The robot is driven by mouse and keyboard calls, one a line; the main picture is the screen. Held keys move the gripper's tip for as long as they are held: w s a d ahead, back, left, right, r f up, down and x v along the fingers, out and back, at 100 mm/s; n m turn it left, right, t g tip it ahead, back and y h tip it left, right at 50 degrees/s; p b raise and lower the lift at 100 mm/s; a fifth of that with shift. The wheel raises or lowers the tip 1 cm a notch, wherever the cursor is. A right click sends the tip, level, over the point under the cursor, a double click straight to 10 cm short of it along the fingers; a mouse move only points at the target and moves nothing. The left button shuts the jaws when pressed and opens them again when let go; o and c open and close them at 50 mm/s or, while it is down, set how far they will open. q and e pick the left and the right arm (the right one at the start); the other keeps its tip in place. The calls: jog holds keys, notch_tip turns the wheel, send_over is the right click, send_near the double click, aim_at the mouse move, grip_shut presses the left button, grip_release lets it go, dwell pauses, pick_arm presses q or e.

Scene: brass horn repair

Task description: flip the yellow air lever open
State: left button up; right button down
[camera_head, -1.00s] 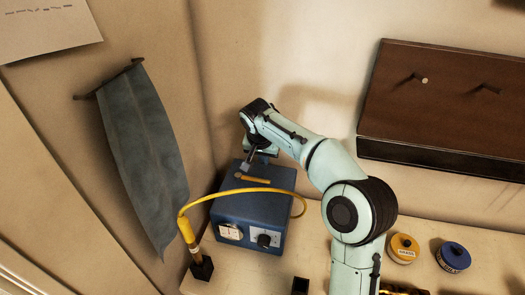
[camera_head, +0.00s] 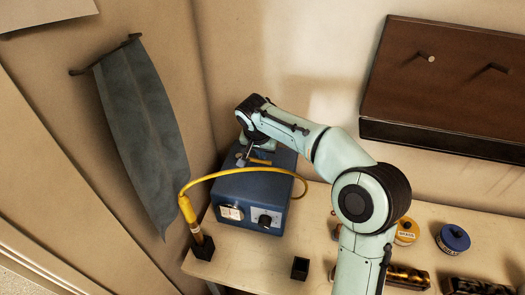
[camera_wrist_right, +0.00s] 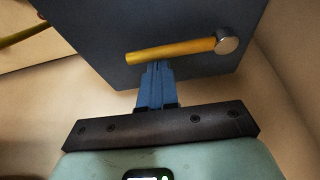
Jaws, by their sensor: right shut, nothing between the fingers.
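The yellow air lever (camera_wrist_right: 172,50) lies on top of the blue box (camera_head: 240,203), with a round silver pivot (camera_wrist_right: 227,45) at its right end in the right wrist view. In the head view the lever (camera_head: 260,161) shows only partly beside my gripper. My right gripper (camera_head: 242,160) is over the box top. In the right wrist view its blue fingers (camera_wrist_right: 156,68) are shut together and empty, with their tips at the lever's near edge, close to its free end. I cannot tell whether they touch. My left gripper is not in view.
A yellow hose (camera_head: 232,171) arcs over the box front to a handpiece (camera_head: 188,212) in a black holder (camera_head: 203,248). A small black cup (camera_head: 300,268) and two round tins (camera_head: 453,239) stand on the bench (camera_head: 245,270). A grey cloth (camera_head: 143,130) hangs at left.

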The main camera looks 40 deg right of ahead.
jog(key=m, duration=0.1)
jog(key=s+a+m+g, duration=0.1)
jog(key=m, duration=0.1)
jog(key=shift+s+a+h, duration=0.15)
jog(key=shift+a+h, duration=0.15)
jog(key=m, duration=0.1)
jog(key=a+m, duration=0.1)
jog(key=shift+s+a+m+g+b, duration=0.2)
jog(key=shift+s+m+g+b, duration=0.1)
jog(key=shift+g, duration=0.1)
jog(key=a+m, duration=0.1)
jog(key=m, duration=0.1)
jog(key=a+m+g, duration=0.1)
jog(key=m, duration=0.1)
jog(key=shift+s+a+m+g+p, duration=0.15)
jog(key=shift+a+m+g+p, duration=0.15)
jog(key=shift+a, duration=0.1)
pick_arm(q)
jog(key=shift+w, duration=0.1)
pick_arm(e)
jog(key=shift+a, duration=0.75)
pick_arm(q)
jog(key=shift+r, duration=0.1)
pick_arm(e)
jog(key=shift+d, duration=0.1)
